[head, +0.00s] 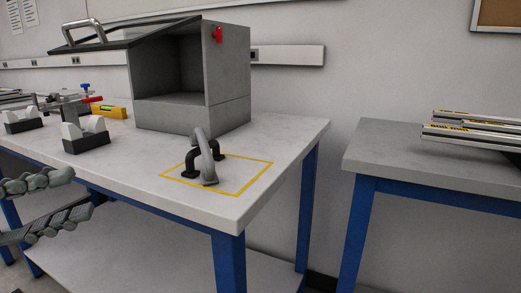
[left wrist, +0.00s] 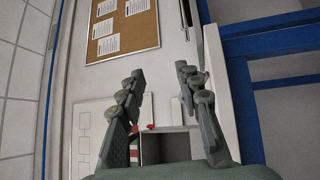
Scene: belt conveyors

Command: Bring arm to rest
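My left gripper (head: 80,192) comes in at the left edge of the head view, in front of the white table's front edge. Its two grey-green fingers are spread apart with nothing between them. In the left wrist view the left gripper (left wrist: 160,73) also shows open and empty, with the wall behind its fingers. Most of my left arm is outside the head view. My right gripper shows in neither view.
A white table (head: 270,140) with blue legs carries a grey box (head: 226,70) with its lid raised. A grey, black-ended clamp-like part (head: 207,165) stands inside a yellow outline. White holders (head: 87,137) sit left. Another table (head: 400,160) carries metal profiles (head: 470,135).

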